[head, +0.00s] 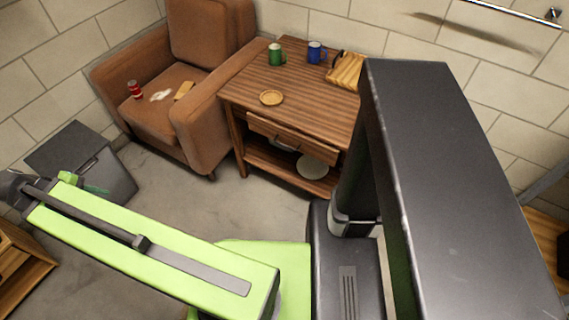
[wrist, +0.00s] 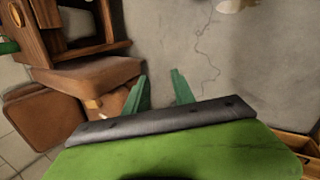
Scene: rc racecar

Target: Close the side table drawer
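The wooden side table (head: 240,92) stands against the back wall in the head view. Its drawer (head: 262,127) has a dark handle and seems to jut out slightly; how far is hard to tell. The table also shows tilted at the top left of the wrist view (wrist: 104,20). My gripper (head: 82,184) is at the left of the head view, in front of a dark box and well apart from the drawer. In the wrist view its two green fingers (wrist: 160,88) are spread, with nothing between them.
A brown armchair (head: 205,115) stands left of the table. A green mug (head: 277,54), a blue mug (head: 315,52), a small plate (head: 271,98) and a wooden rack (head: 345,70) are on the tabletop. A dark box (head: 110,180) stands on the floor. Floor before the table is clear.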

